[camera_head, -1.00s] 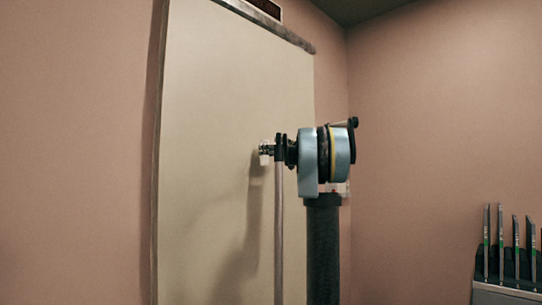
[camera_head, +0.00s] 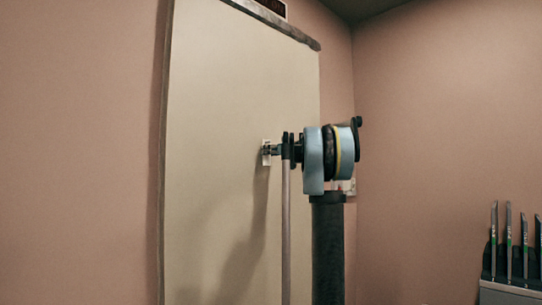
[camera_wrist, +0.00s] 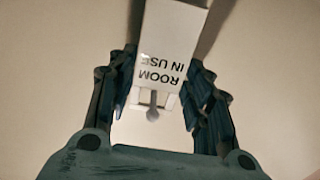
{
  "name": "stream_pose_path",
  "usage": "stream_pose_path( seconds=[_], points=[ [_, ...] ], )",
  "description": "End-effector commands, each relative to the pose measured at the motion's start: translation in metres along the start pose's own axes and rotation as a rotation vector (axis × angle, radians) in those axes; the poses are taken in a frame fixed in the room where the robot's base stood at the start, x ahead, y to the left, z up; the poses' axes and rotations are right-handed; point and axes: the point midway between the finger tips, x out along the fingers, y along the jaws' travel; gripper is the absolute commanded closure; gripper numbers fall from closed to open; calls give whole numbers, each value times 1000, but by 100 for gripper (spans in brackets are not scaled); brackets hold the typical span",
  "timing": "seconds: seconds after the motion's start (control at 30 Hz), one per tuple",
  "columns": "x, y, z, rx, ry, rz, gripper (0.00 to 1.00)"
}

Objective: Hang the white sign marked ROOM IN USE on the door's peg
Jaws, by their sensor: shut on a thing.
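The white sign marked ROOM IN USE (camera_wrist: 165,50) is between my gripper's fingers in the wrist view, its print upside down there. A loop at its print end frames a small grey knob that looks like the peg (camera_wrist: 152,113); I cannot tell whether the loop is around it or only in line with it. My gripper (camera_wrist: 158,85) is shut on the sign. In the head view the sign (camera_head: 266,160) is a small white patch close to the pale door (camera_head: 225,100), at the tip of my gripper (camera_head: 272,150). The peg is not distinguishable there.
A grey frame (camera_head: 163,180) edges the door, and a dark plate with reddish lettering (camera_head: 272,6) is above it. A rack (camera_head: 508,292) with several thin upright items stands at the lower right. Bare pinkish walls surround the door.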

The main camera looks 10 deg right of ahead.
Motion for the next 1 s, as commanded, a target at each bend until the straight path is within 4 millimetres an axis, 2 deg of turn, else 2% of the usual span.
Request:
stream_pose_path(
  seconds=[0.3, 0.33, 0.43, 0.8, 1.0],
  points=[
    [0, 0, 0, 0, 0, 0, 70],
    [0, 0, 0, 0, 0, 0, 52],
    [0, 0, 0, 0, 0, 0, 30],
    [-1, 0, 0, 0, 0, 1, 30],
    [-20, 1, 0, 0, 0, 3, 30]
  ],
)
